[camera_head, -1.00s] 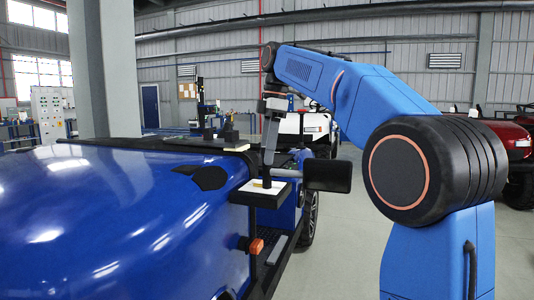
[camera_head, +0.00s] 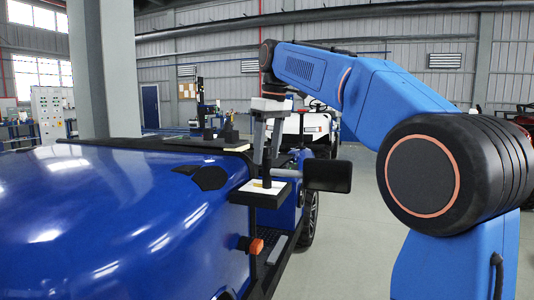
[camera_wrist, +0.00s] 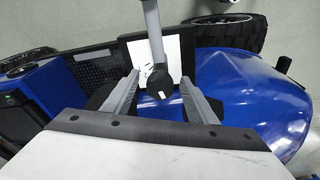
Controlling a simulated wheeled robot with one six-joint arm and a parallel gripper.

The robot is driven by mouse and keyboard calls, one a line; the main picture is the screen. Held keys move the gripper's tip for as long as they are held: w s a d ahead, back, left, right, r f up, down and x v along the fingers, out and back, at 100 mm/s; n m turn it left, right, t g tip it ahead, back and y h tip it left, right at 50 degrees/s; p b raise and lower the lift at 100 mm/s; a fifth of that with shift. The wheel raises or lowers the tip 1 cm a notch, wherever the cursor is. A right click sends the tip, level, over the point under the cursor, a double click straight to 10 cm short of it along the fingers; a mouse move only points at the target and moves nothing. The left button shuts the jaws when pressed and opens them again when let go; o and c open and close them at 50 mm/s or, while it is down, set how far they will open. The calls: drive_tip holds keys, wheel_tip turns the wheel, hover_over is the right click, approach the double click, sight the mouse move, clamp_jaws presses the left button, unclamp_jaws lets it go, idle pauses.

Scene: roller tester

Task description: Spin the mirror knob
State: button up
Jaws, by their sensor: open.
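In the wrist view a black knob (camera_wrist: 159,82) with a small white mark sits at the end of a grey rod (camera_wrist: 152,25). My gripper (camera_wrist: 158,101) is open, with one grey finger on each side of the knob. The fingers look apart from it. Below the knob is a black-framed plate with a white face (camera_wrist: 135,50). In the head view my gripper (camera_head: 266,160) points down above this black plate (camera_head: 262,201), beside the blue vehicle body. The knob cannot be made out clearly there.
The blue vehicle body (camera_head: 110,225) fills the left side of the head view. A black flat panel (camera_head: 330,177) sticks out to the right of the plate. Open floor (camera_head: 345,255) lies to the right.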

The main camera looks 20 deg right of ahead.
drive_tip(key=m+h, duration=0.1)
drive_tip(key=m, duration=1)
drive_tip(key=shift+h, duration=0.3)
drive_tip(key=shift+m, duration=1.8)
clamp_jaws()
drive_tip(key=n, duration=0.3)
drive_tip(key=shift+n, duration=0.4)
drive_tip(key=shift+o, duration=1.2)
unclamp_jaws()
drive_tip(key=shift+r, duration=0.1)
drive_tip(key=shift+s+a+r, duration=0.1)
drive_tip(key=shift+s+r, duration=0.1)
drive_tip(key=shift+r, duration=1.25)
drive_tip(key=shift+s+a+r, duration=0.1)
drive_tip(key=shift+s+r, duration=0.1)
drive_tip(key=shift+r, duration=1.2)
